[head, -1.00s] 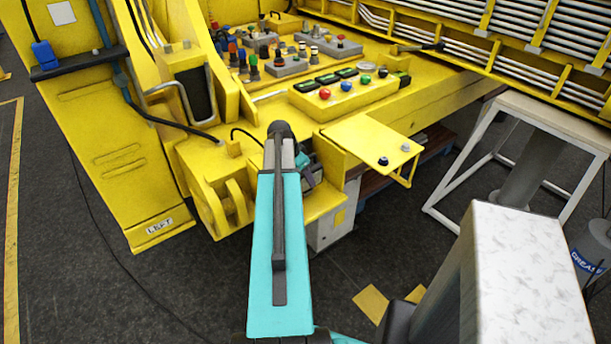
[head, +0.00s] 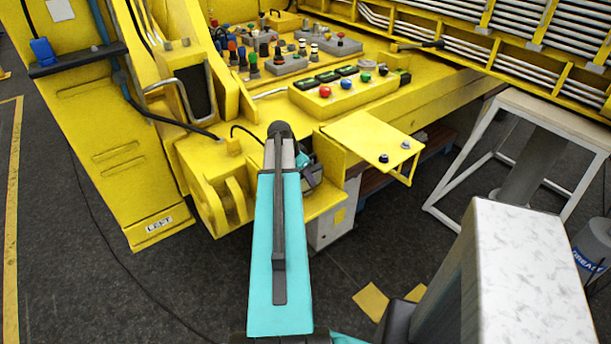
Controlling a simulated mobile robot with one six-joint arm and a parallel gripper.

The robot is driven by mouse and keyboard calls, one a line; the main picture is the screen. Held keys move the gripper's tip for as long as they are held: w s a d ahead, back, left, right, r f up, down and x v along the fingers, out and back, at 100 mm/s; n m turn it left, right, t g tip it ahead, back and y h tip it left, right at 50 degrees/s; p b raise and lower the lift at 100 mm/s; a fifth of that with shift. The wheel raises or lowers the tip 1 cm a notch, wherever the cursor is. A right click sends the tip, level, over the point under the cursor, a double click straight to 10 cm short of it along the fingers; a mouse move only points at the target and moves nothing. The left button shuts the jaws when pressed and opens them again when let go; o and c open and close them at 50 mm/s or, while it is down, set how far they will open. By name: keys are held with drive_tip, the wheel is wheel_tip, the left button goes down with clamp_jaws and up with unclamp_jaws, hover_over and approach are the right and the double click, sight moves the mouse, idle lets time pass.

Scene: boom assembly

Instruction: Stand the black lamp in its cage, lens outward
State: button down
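I cannot make out the black lamp for certain. The cage is not clearly identifiable either. A dark rectangular panel (head: 197,93) with a grey bent bar beside it sits at the foot of the yellow boom, but I cannot tell whether it belongs to the lamp or cage. My turquoise forearm reaches forward to the front edge of the yellow machine. A small teal and dark part of my wrist (head: 312,172) shows just right of the forearm's far end, by the yellow bracket. My forearm and wrist hide the fingertips and anything between them.
A yellow deck with several coloured buttons (head: 345,88) lies behind my arm. A yellow shelf plate (head: 368,140) with two knobs juts out right of my wrist. A white-framed stand (head: 440,192) is at right. Dark floor (head: 160,285) is open at front left, apart from a thin cable.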

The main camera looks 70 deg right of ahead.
idle(0.4)
drive_tip(key=c, duration=0.8)
unclamp_jaws()
drive_tip(key=shift+f, duration=0.1)
drive_tip(key=shift+a, duration=0.1)
drive_tip(key=shift+b+v, duration=1.45)
drive_tip(key=shift+v, duration=5.5)
